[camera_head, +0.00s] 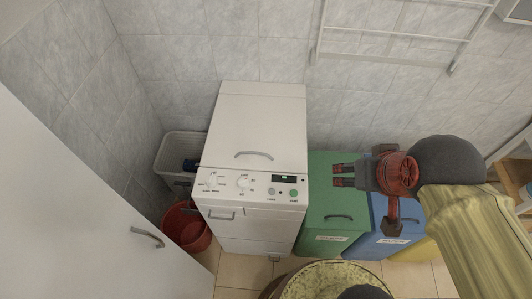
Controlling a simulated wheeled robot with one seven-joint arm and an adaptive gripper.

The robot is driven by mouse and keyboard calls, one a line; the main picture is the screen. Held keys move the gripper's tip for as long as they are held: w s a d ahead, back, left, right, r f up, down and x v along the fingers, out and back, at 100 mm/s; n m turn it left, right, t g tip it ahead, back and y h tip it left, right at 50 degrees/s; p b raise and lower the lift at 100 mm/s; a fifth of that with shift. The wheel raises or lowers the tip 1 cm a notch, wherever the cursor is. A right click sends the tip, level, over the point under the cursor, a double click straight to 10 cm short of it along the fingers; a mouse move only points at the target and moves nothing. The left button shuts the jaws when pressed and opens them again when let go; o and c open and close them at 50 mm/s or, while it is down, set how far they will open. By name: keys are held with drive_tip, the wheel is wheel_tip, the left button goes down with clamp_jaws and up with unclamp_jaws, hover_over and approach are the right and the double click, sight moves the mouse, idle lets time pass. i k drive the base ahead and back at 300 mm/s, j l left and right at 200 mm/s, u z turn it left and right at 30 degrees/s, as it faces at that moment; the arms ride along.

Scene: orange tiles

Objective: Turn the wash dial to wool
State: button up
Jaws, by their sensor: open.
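A white top-loading washing machine (262,120) stands against the tiled wall. Its sloped front panel carries a small left dial (212,183) and a larger round dial (243,183), each ringed by labels too small to read surely. I cannot tell which dial sets the wash or where either one points. A dark display (284,178) and a green button (293,194) are at the panel's right. My gripper (343,175) is open and empty, to the right of the machine above the green bin. Its fingers point left towards the panel and touch nothing.
Green (326,204) and blue (397,221) lidded bins stand right of the machine. A pale basket (180,148) and a red bucket (187,226) are to its left. A white door or cabinet front (80,210) fills the lower left. A drying rack (390,59) hangs on the wall.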

sight(211, 181)
drive_tip(key=u, duration=1.35)
